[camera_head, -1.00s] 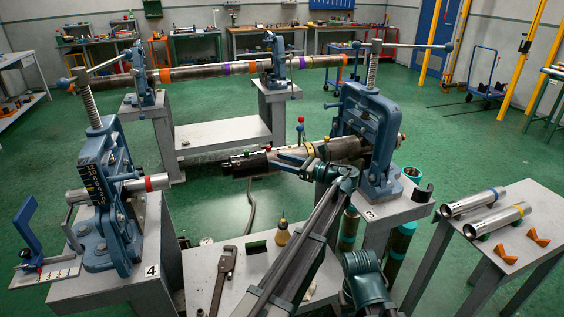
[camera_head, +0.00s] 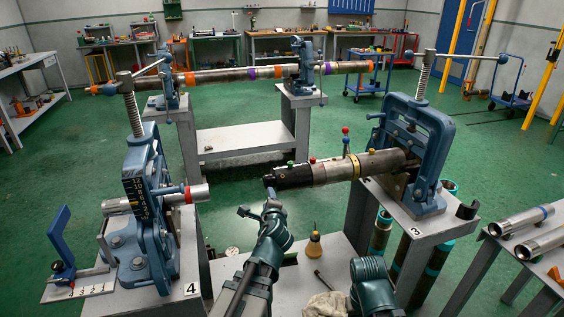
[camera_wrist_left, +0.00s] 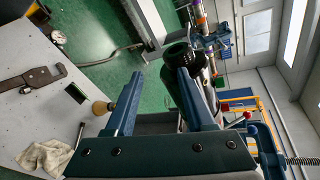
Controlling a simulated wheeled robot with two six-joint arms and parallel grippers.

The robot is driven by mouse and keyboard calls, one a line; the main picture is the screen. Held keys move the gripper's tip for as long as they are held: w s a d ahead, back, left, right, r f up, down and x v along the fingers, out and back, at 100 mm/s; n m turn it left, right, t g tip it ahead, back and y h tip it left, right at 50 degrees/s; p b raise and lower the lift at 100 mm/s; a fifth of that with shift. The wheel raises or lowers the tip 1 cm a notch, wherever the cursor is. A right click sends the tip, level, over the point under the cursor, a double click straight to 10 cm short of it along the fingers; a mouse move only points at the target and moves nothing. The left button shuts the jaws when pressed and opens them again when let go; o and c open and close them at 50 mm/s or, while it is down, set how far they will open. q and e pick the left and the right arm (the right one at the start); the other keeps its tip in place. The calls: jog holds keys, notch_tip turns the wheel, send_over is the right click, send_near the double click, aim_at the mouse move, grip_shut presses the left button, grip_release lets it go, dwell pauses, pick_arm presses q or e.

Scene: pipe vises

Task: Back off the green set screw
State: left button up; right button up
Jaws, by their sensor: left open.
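The green set screw (camera_head: 291,164) is a small green knob on top of the dark pipe fitting (camera_head: 294,177), near its free left end. The fitting sits on the pipe (camera_head: 375,162) held in the right-hand blue vise (camera_head: 434,135). My left gripper (camera_head: 258,202) is open and empty, in front of and below the fitting's free end in the head view. In the left wrist view its two fingers (camera_wrist_left: 158,95) stand apart, and the black fitting end (camera_wrist_left: 178,54) shows beyond, partly hidden by one finger. I cannot make out the green screw there.
A red knob (camera_head: 312,160), a tall red-and-blue post (camera_head: 345,138) and a yellow collar (camera_head: 354,168) stand close along the same pipe. A second vise (camera_head: 145,215) is at left. An oil bottle (camera_head: 314,243) and rag (camera_head: 327,305) are on the low bench.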

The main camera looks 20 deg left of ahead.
aim_at(289, 165)
pick_arm(q)
notch_tip(289, 165, up, 7)
jog(key=w+a+m+t+h, duration=0.15)
jog(key=m+t+h, duration=0.3)
jog(key=m, duration=0.75)
jog(key=w+d+m+h, duration=0.1)
jog(key=w+m, duration=0.2)
jog(key=w+d+m+h, duration=0.2)
jog(key=w+m, duration=0.1)
jog(key=w, duration=0.1)
jog(key=w+d+m+h, duration=0.1)
jog(key=w+m+h, duration=0.1)
jog(key=w+m, duration=0.1)
jog(key=shift+w+d+f+m+h, duration=0.3)
jog(key=shift+w+d+m, duration=0.1)
jog(key=shift+w, duration=0.25)
grip_shut()
